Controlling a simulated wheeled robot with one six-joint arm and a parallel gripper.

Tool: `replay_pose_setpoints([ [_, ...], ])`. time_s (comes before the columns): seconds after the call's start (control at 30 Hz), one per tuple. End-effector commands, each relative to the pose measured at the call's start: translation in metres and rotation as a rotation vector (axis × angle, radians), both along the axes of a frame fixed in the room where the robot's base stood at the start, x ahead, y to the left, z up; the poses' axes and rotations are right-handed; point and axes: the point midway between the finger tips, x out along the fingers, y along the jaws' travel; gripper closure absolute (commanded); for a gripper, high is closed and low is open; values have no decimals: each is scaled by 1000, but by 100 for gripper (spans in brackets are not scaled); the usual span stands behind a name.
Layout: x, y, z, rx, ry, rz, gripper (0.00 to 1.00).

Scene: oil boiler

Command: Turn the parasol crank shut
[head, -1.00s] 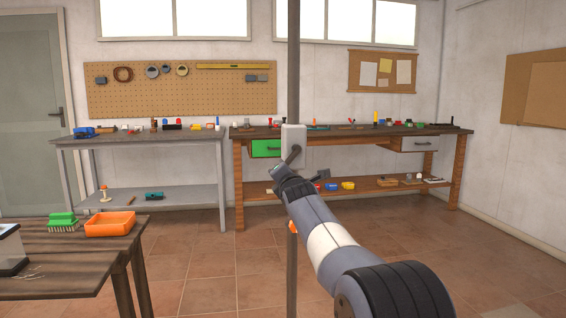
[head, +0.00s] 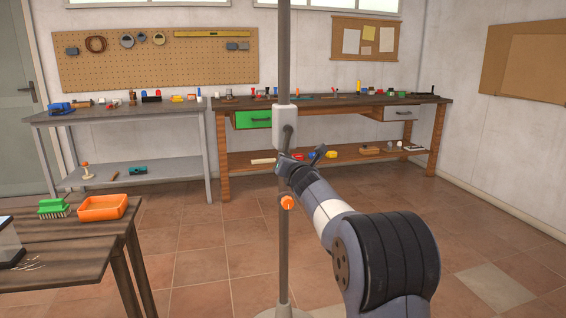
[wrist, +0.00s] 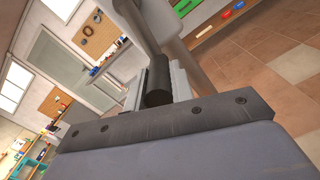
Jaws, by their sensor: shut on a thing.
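The parasol pole (head: 284,60) stands upright in front of me, with a pale grey crank housing (head: 285,126) on it. A short crank arm (head: 289,138) hangs down from the right side of the housing. My gripper (head: 290,160) is at the lower end of this crank arm. In the wrist view, my gripper (wrist: 157,90) is shut on the dark cylindrical crank handle (wrist: 158,80), with a jaw on each side of it. The grey crank arm (wrist: 130,20) runs up from the handle. An orange knob (head: 288,203) sits lower on the pole.
A wooden table (head: 75,240) at the left holds an orange tray (head: 103,208) and a green brush (head: 52,208). Two workbenches (head: 330,104) stand along the back wall. The tiled floor around the pole is clear.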

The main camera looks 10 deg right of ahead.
Motion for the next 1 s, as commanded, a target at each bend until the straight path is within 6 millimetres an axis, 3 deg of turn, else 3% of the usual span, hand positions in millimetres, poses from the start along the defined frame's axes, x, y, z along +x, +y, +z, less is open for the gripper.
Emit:
replay_pose_setpoints([
  [0.3, 1, -11, 2, -122, -15, -2, 100],
  [0.87, 1, -12, 2, -147, -16, -2, 100],
  [0.9, 1, -12, 2, -146, -16, -2, 74],
  [1.0, 1, -12, 1, -146, -15, -2, 66],
])
